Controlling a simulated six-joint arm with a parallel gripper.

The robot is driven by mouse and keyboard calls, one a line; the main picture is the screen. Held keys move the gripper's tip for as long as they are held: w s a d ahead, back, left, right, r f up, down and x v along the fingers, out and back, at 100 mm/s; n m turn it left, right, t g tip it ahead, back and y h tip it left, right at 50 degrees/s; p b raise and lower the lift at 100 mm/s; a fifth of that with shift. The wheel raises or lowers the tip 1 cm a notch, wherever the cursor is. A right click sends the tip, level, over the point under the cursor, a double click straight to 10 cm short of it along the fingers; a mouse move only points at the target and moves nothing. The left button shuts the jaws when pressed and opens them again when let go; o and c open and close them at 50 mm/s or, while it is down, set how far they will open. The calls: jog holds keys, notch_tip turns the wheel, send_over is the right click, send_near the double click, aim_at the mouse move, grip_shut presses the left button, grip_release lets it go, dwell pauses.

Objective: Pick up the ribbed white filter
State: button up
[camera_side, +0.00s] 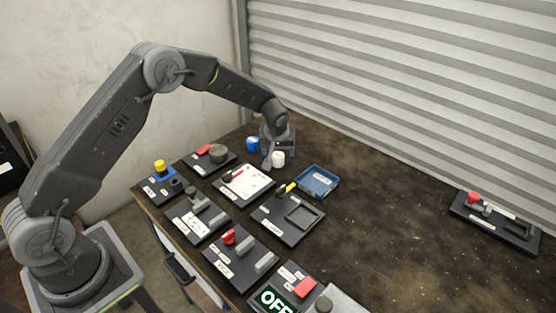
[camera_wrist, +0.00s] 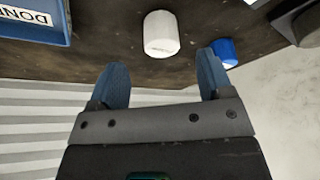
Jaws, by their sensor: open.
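The white filter (camera_side: 278,158) stands on the dark table near the back, close to my gripper (camera_side: 268,160) in the side view. In the wrist view the white filter (camera_wrist: 161,34) is a pale cylinder with small print near its lower edge; ribs cannot be made out. My gripper (camera_wrist: 163,84) is open, with its two blue-grey fingers apart and nothing between them. The filter lies just beyond the fingertips, roughly centred between them, and looks apart from both.
A blue cylinder (camera_side: 252,144) stands left of the filter; it shows beside the right finger in the wrist view (camera_wrist: 224,52). A blue labelled tray (camera_side: 318,181) is right of the filter. The table's right middle is clear.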

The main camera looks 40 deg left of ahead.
aim_at(278, 155)
jog(key=shift+x, duration=3)
jog(key=shift+w+a+r, duration=0.1)
jog(key=shift+a, duration=0.1)
jog(key=shift+c, duration=0.2)
jog(key=c, duration=1)
jog(key=shift+o, duration=0.2)
jog(key=shift+r, duration=0.15)
